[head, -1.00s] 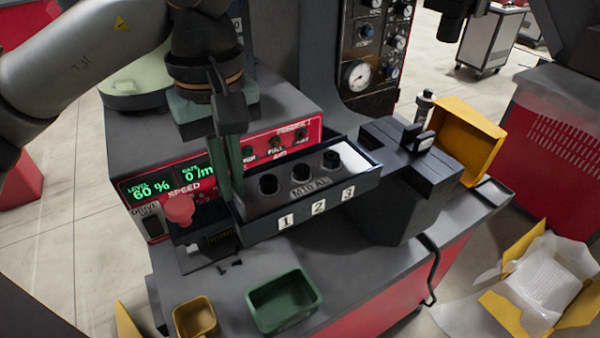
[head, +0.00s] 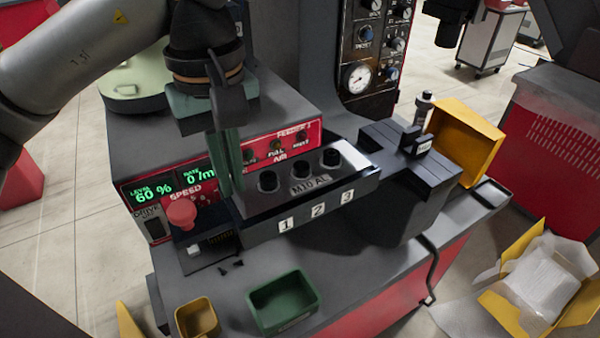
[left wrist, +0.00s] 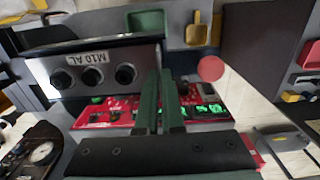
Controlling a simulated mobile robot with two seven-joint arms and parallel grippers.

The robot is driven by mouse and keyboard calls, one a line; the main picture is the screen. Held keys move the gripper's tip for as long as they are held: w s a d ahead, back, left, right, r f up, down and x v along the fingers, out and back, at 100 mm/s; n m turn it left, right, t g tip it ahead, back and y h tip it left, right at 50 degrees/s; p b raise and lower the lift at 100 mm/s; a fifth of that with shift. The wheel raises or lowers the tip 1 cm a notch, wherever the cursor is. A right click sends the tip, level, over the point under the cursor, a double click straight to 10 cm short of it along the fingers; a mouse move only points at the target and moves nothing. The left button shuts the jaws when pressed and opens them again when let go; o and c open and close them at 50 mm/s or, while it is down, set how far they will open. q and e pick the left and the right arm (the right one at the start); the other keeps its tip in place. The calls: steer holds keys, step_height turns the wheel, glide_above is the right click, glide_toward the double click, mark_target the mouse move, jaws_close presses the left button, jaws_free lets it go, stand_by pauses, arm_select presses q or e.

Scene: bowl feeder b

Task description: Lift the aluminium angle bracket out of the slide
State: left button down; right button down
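The slide (head: 262,232) is a dark, narrow channel with labels 1, 2 and 3 on its front wall and a plate marked M10 AL. It also shows in the left wrist view (left wrist: 45,90). My left gripper (head: 230,190) points down at the slide's left end, its fingertips around the near wall. In the left wrist view its green fingers (left wrist: 158,80) stand close together with only a thin gap. Whether anything is pinched there cannot be seen. I cannot make out the aluminium angle bracket; a bright patch lies at the slide's right end. My right gripper is not in view.
A red knob (head: 182,212) stands just left of the fingers. The red panel (head: 270,150) is behind the slide. A green bin (head: 284,322) and a small yellow bin (head: 183,325) stand in front. A yellow bin (head: 478,135) is at the right.

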arm_select(q)
steer(key=shift+r+p, duration=1)
steer(key=shift+r, duration=0.4)
steer(key=shift+s, duration=0.1)
